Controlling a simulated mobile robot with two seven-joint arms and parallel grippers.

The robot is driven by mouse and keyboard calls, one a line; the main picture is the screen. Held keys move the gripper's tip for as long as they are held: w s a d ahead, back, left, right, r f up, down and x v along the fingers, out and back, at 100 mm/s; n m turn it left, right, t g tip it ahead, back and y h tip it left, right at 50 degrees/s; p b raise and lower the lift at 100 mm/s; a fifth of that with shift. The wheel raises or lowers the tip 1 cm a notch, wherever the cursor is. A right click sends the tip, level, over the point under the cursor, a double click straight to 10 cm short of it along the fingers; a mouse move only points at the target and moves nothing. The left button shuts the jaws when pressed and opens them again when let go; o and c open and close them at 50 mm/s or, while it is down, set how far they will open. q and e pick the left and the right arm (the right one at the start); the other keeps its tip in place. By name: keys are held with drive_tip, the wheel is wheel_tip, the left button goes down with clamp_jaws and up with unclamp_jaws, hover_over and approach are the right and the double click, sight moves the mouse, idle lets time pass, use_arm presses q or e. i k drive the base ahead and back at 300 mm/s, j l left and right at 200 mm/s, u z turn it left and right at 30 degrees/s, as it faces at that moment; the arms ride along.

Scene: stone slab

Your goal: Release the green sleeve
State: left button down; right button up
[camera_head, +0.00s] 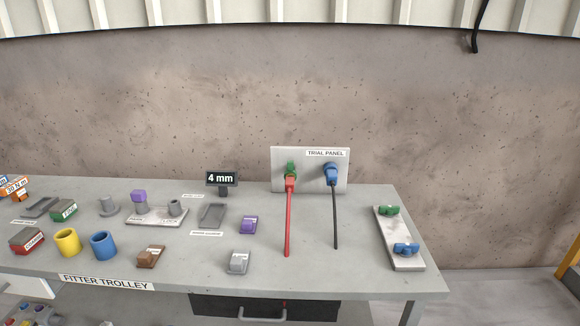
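The upright grey trial panel (310,182) stands at the back right of the trolley top. A green part, likely the green sleeve (291,168), sits on the panel's left side. A red plug (291,184) is just below it, partly covering it, and a red cable (288,225) hangs from the plug. Whether the green part and the plug are locked together cannot be told. A blue connector (331,174) with a black cable (335,220) is on the panel's right side. Neither of my grippers is in view.
A pale plate (398,230) at the right holds a green piece (388,210) and a blue piece (406,249). Yellow (67,241) and blue (103,244) cups, small blocks and a "4 mm" display (221,179) stand to the left. The trolley top (365,270) is clear at front right.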

sight(290, 163)
drive_tip(key=i+l, duration=0.15)
drive_tip(key=i, duration=0.25)
drive_tip(key=i+l, duration=0.2)
drive_tip(key=i, duration=0.2)
